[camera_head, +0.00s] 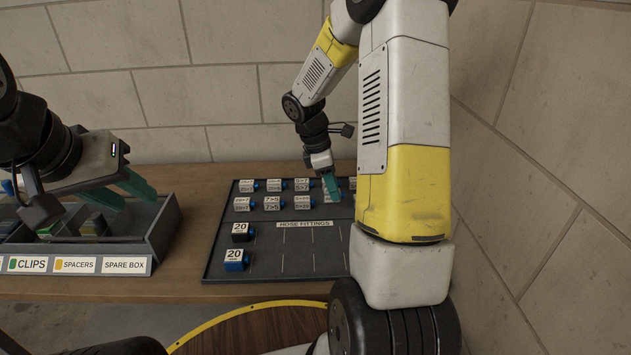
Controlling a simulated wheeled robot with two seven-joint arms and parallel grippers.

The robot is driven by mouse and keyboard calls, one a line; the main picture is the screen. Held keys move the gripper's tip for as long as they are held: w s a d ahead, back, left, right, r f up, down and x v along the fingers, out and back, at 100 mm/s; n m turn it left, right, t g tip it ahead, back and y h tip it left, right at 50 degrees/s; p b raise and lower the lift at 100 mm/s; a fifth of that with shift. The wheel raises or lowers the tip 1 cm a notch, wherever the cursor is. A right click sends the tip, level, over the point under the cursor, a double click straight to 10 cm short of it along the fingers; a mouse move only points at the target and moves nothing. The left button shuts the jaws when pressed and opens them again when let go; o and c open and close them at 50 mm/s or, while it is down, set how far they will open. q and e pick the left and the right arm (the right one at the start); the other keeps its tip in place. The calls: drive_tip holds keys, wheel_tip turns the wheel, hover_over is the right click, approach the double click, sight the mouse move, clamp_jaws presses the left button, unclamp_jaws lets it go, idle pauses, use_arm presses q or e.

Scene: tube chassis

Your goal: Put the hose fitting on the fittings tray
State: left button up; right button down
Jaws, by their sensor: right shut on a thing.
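The dark fittings tray (215,262), labelled "HOSE FITTINGS", lies on the wooden table with white-labelled blue fittings in rows. My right gripper (333,190) reaches down over the tray's back right part with teal fingers. It is shut on a hose fitting (327,197), mostly hidden by the fingers; only part of a white label shows. I cannot tell whether this fitting touches the tray. My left gripper (134,199) is open and empty, its teal fingers apart above the grey bin at the left.
The grey bin (165,230) has compartments labelled clips, spacers and spare box. Two fittings marked 20, one black (241,238) and one blue (236,266), stand at the tray's left front. Front slots beside them look empty. My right arm hides the tray's right side. Stone walls stand behind and right.

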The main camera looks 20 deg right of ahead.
drive_tip(key=shift+w+d+f, duration=0.1)
drive_tip(key=shift+w+d, duration=0.15)
drive_tip(key=shift+w, duration=0.2)
drive_tip(key=shift+w+d, duration=0.2)
drive_tip(key=shift+w, duration=0.25)
drive_tip(key=shift+f, duration=1.75)
drive_tip(key=shift+f, duration=0.1)
drive_tip(key=c, duration=1.1)
unclamp_jaws()
drive_tip(key=shift+c, duration=0.2)
